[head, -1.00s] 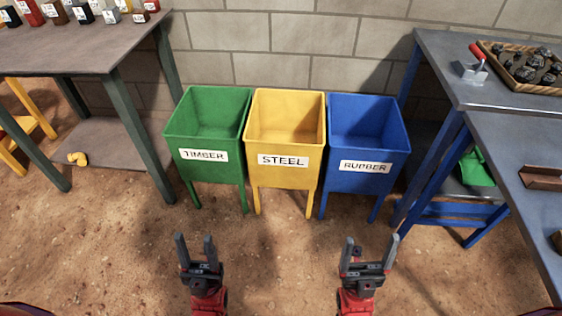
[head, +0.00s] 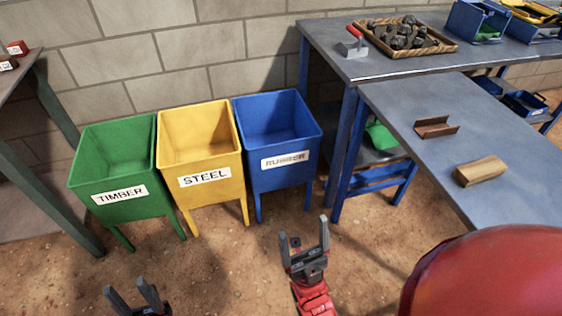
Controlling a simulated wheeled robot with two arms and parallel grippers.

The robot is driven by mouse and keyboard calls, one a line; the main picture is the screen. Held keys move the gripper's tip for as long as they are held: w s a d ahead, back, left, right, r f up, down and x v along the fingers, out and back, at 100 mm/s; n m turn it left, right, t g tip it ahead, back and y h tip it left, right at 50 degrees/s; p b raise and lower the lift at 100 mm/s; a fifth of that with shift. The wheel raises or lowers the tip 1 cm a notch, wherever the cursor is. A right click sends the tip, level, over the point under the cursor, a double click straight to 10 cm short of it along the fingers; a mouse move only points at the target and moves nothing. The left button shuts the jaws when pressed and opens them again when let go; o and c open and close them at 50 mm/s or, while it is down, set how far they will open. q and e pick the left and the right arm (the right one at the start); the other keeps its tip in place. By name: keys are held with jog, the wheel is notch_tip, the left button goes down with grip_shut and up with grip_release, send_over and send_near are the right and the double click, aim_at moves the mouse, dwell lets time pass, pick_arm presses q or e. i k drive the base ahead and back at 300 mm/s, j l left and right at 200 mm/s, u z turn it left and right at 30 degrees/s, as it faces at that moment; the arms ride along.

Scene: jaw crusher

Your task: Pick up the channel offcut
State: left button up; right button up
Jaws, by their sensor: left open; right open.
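The channel offcut (head: 436,128) is a short rusty-brown piece with raised sides, lying on the blue-grey table (head: 395,100) at the right. My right gripper (head: 304,246) is open and empty, in front of the blue bin, to the left of the table and well apart from the offcut. My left gripper (head: 134,294) is open and empty at the bottom left of the view, far from the offcut; its arm is cut off by the lower edge.
A wooden block (head: 481,171) lies near the offcut. Bins labelled TIMBER (head: 118,213), STEEL (head: 205,195) and RUBBER (head: 282,178) stand by the wall. A rock tray (head: 445,50) and red-handled tool (head: 350,48) sit on the back bench. A large red rounded shape covers the lower right.

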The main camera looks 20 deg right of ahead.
aim_at(434, 128)
jog(key=z, duration=1.6)
jog(key=j+z, duration=0.15)
